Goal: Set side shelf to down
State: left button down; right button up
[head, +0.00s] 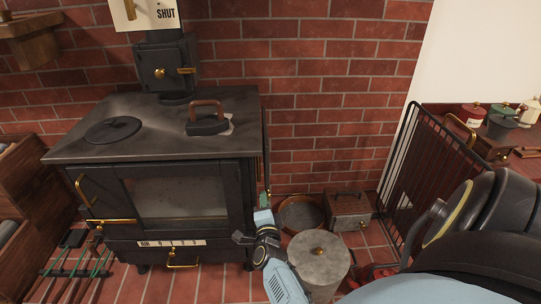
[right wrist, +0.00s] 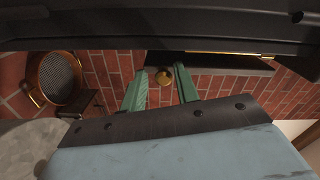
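The black stove (head: 150,200) stands against the brick wall. A thin dark strip along its right side (head: 266,140) may be the side shelf, seen nearly edge-on in the head view. In the right wrist view a dark flat panel (right wrist: 225,67) with a brass edge is probably that shelf; I cannot tell its angle. A brass knob (right wrist: 165,77) shows between the green fingers of my right gripper (right wrist: 160,86), with gaps on both sides. In the head view this gripper (head: 263,198) is beside the stove's right front corner, its fingers partly hidden. My left gripper is not in view.
A lidded grey bin (head: 318,262) stands close to my right arm. A round pan (head: 301,214) and a metal box (head: 348,210) are on the floor behind it. A black fire guard (head: 405,170) stands to the right. A flat iron (head: 207,122) rests on the stove top.

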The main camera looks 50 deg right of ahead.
jog(key=shift+o, duration=1)
jog(key=shift+d, duration=0.1)
jog(key=shift+s+d+r, duration=0.15)
jog(key=shift+d, duration=0.15)
jog(key=p+v, duration=0.1)
jog(key=v, duration=1.2)
jog(key=shift+a, duration=0.3)
jog(key=shift+f, duration=0.2)
